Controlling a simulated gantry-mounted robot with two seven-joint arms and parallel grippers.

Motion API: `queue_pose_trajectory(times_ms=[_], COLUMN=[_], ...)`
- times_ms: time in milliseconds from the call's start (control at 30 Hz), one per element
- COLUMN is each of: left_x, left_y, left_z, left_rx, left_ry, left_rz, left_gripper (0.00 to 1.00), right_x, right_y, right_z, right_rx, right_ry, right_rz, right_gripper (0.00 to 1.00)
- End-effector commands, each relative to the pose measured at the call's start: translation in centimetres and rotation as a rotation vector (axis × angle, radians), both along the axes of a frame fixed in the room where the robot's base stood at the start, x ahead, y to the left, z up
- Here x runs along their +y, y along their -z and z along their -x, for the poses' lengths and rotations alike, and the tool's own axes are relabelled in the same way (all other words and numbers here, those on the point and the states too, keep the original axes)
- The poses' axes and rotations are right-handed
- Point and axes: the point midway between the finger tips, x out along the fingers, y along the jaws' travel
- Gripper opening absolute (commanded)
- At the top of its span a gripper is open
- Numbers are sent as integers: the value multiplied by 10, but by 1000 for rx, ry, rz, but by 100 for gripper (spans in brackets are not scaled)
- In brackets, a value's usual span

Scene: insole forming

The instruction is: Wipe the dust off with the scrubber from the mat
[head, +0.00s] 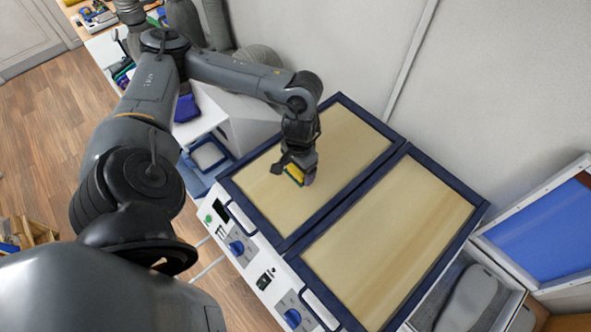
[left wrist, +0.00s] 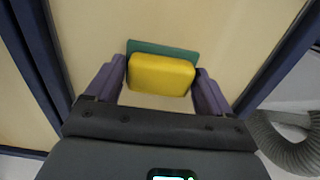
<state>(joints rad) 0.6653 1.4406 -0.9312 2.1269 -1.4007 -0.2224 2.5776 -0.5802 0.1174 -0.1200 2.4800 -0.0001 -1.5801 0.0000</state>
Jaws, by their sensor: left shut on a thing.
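My left gripper (head: 296,172) is over the far-left tan mat (head: 340,150), which has a dark blue frame. It is shut on a yellow and green scrubber (head: 295,175). In the left wrist view the scrubber (left wrist: 161,74) sits between the two purple fingers of the left gripper (left wrist: 160,85), yellow side toward the camera and green edge beyond. Whether the scrubber touches the mat I cannot tell. A second tan mat (head: 390,240) lies to the right in its own blue frame. No dust stands out clearly on either mat. My right gripper is not in view.
A control panel with blue knobs (head: 237,247) runs along the front of the mats. A grey hose (left wrist: 285,140) is beside the frame in the left wrist view. A blue framed screen (head: 550,235) and a grey insole (head: 468,298) are at the right. A wall stands behind.

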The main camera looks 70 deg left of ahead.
Motion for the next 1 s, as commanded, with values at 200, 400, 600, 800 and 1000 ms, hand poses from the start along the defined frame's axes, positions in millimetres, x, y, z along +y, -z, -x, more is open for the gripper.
queue_pose_trajectory(times_ms=[200, 400, 600, 800, 1000], left_x=[5, 10, 12, 17, 21], left_y=[2, 3, 4, 3, 2], left_z=[-14, -25, -31, -44, -56], left_rx=[-2, 0, 0, -2, -2], left_ry=[-3, -2, -1, -3, -2], left_rz=[1, 0, 1, 0, 1], left_gripper=[58, 58, 54, 54, 54], right_x=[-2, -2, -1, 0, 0], right_y=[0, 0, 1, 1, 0], right_z=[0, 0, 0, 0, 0], right_rx=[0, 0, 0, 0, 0], right_ry=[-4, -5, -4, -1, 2], right_rz=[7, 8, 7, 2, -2], right_gripper=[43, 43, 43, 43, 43])
